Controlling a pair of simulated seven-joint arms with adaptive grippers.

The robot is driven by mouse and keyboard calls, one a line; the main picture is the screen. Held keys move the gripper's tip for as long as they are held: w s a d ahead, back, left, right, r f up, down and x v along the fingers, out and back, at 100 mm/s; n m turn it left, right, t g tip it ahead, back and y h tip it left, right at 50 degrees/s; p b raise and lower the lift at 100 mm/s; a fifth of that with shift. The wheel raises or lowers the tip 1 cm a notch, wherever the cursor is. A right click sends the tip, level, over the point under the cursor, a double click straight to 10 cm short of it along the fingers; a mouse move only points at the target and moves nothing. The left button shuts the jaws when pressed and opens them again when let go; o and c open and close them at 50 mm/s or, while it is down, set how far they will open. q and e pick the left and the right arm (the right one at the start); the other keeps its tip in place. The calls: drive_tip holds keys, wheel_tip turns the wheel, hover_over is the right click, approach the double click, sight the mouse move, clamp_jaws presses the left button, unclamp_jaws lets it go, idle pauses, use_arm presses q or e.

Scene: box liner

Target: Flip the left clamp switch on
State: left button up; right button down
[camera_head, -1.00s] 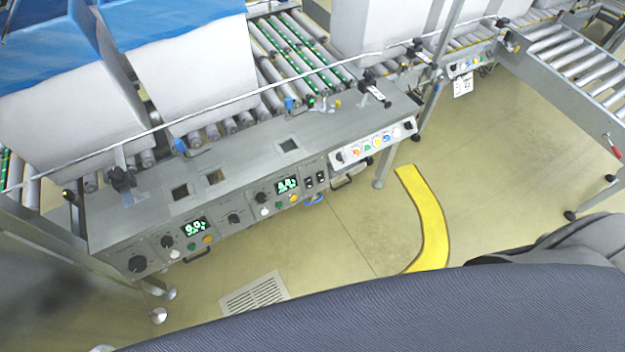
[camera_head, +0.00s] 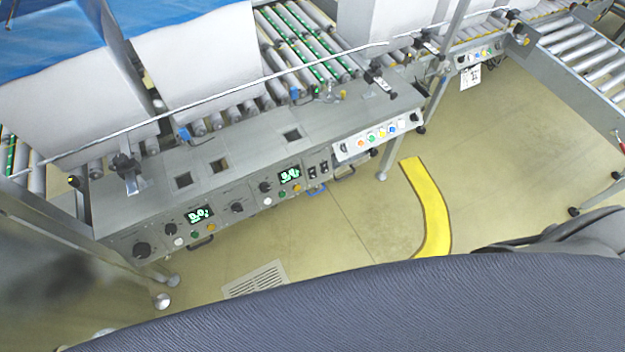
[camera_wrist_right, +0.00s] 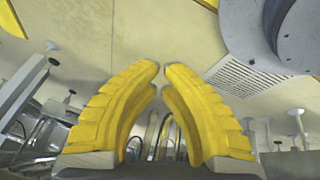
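The grey control panel (camera_head: 150,222) runs along the front of the conveyor in the head view. A pair of small black switches (camera_head: 317,169) sits right of the right-hand green display (camera_head: 289,174). Their labels are too small to read, so I cannot tell which is the left clamp switch or how it is set. My right gripper (camera_wrist_right: 161,68) shows only in the right wrist view. Its yellow fingers curve toward each other with a narrow gap between the tips and nothing held. It points over the floor, away from the panel. My left gripper is in no view.
A black clamp (camera_head: 126,166) stands at the panel's left end, another (camera_head: 378,76) at its right. White boxes with blue liners (camera_head: 55,30) stand behind on rollers. A thin rail crosses above the panel. A yellow floor stripe (camera_head: 430,205) and a floor grate (camera_head: 255,280) lie in front.

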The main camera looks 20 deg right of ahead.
sight(310, 177)
drive_tip(key=w+a+r+n+t+y, duration=0.1)
drive_tip(key=w+a+r+n+t, duration=0.15)
drive_tip(key=w+r, duration=0.55)
drive_tip(key=w+a+r+n+t, duration=0.15)
drive_tip(key=w+r+n, duration=0.35)
drive_tip(key=w, duration=0.6)
drive_tip(key=w+a+r+n+t, duration=0.1)
drive_tip(key=w+a+r+n, duration=0.1)
drive_tip(key=r, duration=0.6)
drive_tip(key=w+a+r+n+t+y, duration=0.1)
drive_tip(key=w+a+r+n+t, duration=0.1)
drive_tip(key=w+r+n, duration=0.3)
wheel_tip(310, 177, up, 3)
drive_tip(key=shift+w+a+r+t+y, duration=0.1)
drive_tip(key=shift+w+a+t+y, duration=0.2)
drive_tip(key=shift+w, duration=0.2)
drive_tip(key=shift+w, duration=0.1)
drive_tip(key=x, duration=1.3)
drive_tip(key=shift+w+a+f, duration=0.1)
drive_tip(key=shift+w+f, duration=0.15)
drive_tip(key=shift+w, duration=0.05)
